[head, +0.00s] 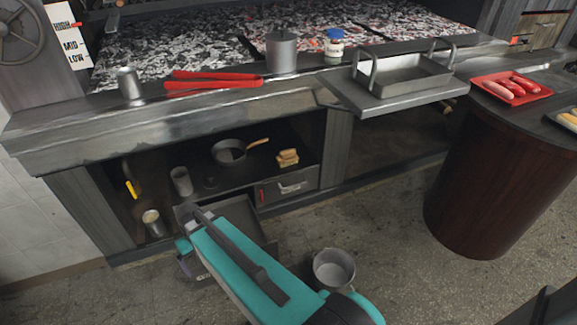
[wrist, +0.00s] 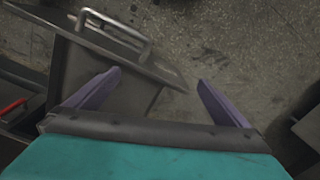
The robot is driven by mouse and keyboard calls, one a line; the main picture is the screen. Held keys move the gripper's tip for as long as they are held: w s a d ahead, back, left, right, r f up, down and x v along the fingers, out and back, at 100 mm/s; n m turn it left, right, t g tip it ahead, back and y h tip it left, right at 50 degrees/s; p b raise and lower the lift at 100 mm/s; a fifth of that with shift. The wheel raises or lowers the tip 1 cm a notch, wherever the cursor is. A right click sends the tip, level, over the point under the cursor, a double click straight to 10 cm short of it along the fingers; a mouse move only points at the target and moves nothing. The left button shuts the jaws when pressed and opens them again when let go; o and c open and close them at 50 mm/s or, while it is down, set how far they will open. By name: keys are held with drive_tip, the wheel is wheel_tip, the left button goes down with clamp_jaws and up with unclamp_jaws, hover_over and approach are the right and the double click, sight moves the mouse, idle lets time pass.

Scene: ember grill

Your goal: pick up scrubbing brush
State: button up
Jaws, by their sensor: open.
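I cannot make out a scrubbing brush for certain in either view. A dark tool with a yellow end (head: 130,189) hangs inside the left of the lower cabinet in the head view; I cannot tell what it is. My gripper (wrist: 159,77) shows two purple fingers, spread apart and empty, in the wrist view. They are over or beside a pulled-out grey drawer (wrist: 72,70) with a metal handle (wrist: 118,33). In the head view my teal arm hides most of this drawer (head: 237,215) and most of my gripper.
The lower shelf holds a frying pan (head: 229,151), a grey cup (head: 181,181) and bread (head: 288,158). A closed drawer (head: 289,186) is to the right. A metal bucket (head: 334,268) stands on the floor beside my arm. Red tongs (head: 212,84) lie on the grill ledge.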

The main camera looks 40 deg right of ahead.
drive_tip(key=w+d+r+m+t+b, duration=0.1)
drive_tip(key=w+d+t, duration=0.1)
drive_tip(key=w+d, duration=0.7)
drive_tip(key=m+t+h, duration=0.3)
drive_tip(key=t, duration=0.1)
approach(288, 151)
drive_tip(key=f, duration=0.1)
drive_tip(key=shift+w+d, duration=0.15)
drive_tip(key=shift+d, duration=0.05)
drive_tip(key=shift+f, duration=0.1)
drive_tip(key=shift+b+x, duration=0.8)
drive_tip(key=shift+x, duration=3.5)
drive_tip(key=shift+w, duration=0.1)
